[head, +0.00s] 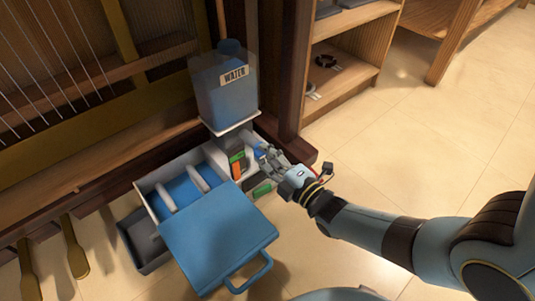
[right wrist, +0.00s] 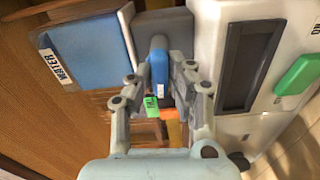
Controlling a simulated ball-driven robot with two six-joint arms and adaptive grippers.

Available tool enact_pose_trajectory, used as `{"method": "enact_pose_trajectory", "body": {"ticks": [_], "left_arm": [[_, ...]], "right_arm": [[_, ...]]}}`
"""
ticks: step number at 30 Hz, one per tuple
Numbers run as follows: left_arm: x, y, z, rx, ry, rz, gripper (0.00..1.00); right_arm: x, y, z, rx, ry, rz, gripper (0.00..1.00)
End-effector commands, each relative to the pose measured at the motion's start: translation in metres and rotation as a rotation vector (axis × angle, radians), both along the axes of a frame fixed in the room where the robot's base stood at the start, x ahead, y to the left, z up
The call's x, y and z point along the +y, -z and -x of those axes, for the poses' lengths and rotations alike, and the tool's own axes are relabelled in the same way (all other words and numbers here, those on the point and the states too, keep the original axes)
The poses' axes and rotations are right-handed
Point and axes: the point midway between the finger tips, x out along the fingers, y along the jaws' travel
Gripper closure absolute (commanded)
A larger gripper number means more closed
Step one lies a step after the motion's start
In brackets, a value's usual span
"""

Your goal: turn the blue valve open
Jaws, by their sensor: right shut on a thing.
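The blue valve handle (right wrist: 158,64) shows in the right wrist view, on a grey fitting below the water tank. It is a small blue patch in the head view (head: 259,153). My right gripper (head: 266,157) reaches in from the right, and its fingers (right wrist: 160,75) stand on both sides of the blue handle, shut on it. The handle's far end is partly hidden behind the fingers. The blue tank (head: 226,95) labelled WATER stands above the fitting. My left gripper is not in view.
A white unit with an open blue lid (head: 218,232) stands below the tank. A green tab (head: 262,189) is on its side; the right wrist view shows a dark slot (right wrist: 249,68) beside it. Wooden shelves (head: 338,70) stand behind. The tiled floor (head: 420,150) at right is clear.

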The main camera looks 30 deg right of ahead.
Motion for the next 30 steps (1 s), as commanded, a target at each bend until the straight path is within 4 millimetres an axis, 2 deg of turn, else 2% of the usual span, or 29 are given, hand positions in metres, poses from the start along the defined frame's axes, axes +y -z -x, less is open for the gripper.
{"method": "enact_pose_trajectory", "body": {"ticks": [9,23,24,28,30], "left_arm": [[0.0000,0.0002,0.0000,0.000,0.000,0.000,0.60],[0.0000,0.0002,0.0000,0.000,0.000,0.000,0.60],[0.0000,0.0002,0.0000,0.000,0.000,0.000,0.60],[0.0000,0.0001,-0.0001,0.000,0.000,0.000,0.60],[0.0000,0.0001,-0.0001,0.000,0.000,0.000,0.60]], "right_arm": [[0.0005,0.0014,0.0012,-0.011,0.000,0.097,1.00],[0.0006,0.0017,0.0014,-0.011,0.000,0.110,1.00],[0.0006,0.0017,0.0015,-0.011,0.000,0.110,0.80],[0.0004,0.0015,0.0012,-0.011,0.000,0.110,0.63],[0.0004,0.0012,0.0010,-0.012,0.000,0.109,0.61]]}}
